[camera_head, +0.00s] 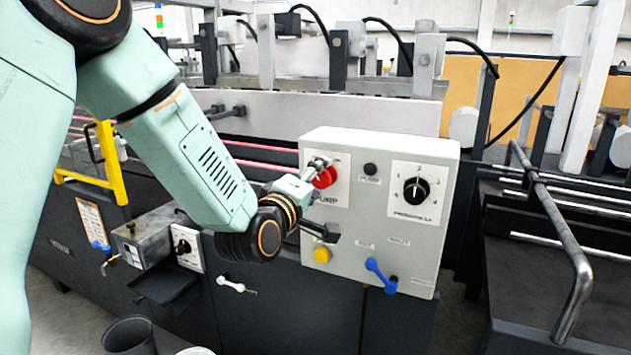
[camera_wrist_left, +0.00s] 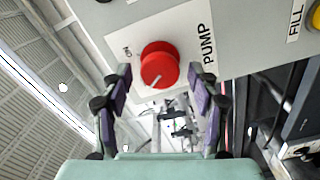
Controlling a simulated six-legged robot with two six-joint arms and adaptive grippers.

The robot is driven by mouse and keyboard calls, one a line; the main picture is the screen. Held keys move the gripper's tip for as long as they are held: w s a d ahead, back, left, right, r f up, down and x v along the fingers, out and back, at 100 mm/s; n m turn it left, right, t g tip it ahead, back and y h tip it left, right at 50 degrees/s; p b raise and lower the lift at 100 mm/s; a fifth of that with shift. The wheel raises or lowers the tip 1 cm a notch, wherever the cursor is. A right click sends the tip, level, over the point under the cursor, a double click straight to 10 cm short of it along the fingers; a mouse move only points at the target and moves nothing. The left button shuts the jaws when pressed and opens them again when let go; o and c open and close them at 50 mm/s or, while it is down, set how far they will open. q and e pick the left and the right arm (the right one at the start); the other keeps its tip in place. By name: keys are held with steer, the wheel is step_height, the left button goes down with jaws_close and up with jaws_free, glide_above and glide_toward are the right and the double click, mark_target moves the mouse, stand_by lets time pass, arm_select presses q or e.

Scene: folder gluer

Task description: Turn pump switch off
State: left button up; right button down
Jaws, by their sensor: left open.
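The pump switch is a round red knob (camera_head: 325,177) on the upper left of the grey control box (camera_head: 405,255). In the left wrist view the red knob (camera_wrist_left: 160,64) sits on a white plate marked PUMP, with ON at one side. A pale mark shows on the knob's face. My left gripper (camera_head: 322,198) is at the box's left side, partly hiding the knob's plate. In the left wrist view its fingers (camera_wrist_left: 160,92) are spread apart, with the knob between and just beyond the tips. I cannot tell whether they touch it. My right gripper is not in view.
The box also carries a black rotary dial (camera_head: 416,191), a yellow button (camera_head: 322,254) and a blue lever (camera_head: 380,275). A yellow bracket (camera_head: 108,165) stands left of my arm. A bent metal rail (camera_head: 560,240) is at the right. A dark cup (camera_head: 130,335) is at the bottom.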

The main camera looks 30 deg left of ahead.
arm_select(q)
steer(key=shift+s, duration=0.1)
steer(key=s, duration=0.7)
steer(key=shift+s+d, duration=0.15)
steer(key=shift+d, duration=0.05)
stand_by(0.4)
steer(key=s+d+f+m+g+h+b, duration=0.1)
steer(key=s+d+f+m+g, duration=0.2)
steer(key=f, duration=0.6)
steer(key=s+f+m+g, duration=0.4)
steer(key=f, duration=0.5)
steer(key=s+d+f+m+g+h+b, duration=0.1)
steer(key=s+d+f+m+g, duration=0.2)
steer(key=f, duration=0.6)
steer(key=s+f+m+g+b, duration=0.1)
steer(key=s+f+g, duration=0.3)
steer(key=s+f, duration=0.5)
steer(key=s+f+m+g+y+b, duration=0.1)
steer(key=s+f+m+g+b, duration=0.1)
steer(key=s+f, duration=0.8)
steer(key=s+m+g, duration=0.1)
steer(key=s+g, duration=0.1)
steer(key=s, duration=0.3)
steer(key=shift+d, duration=0.3)
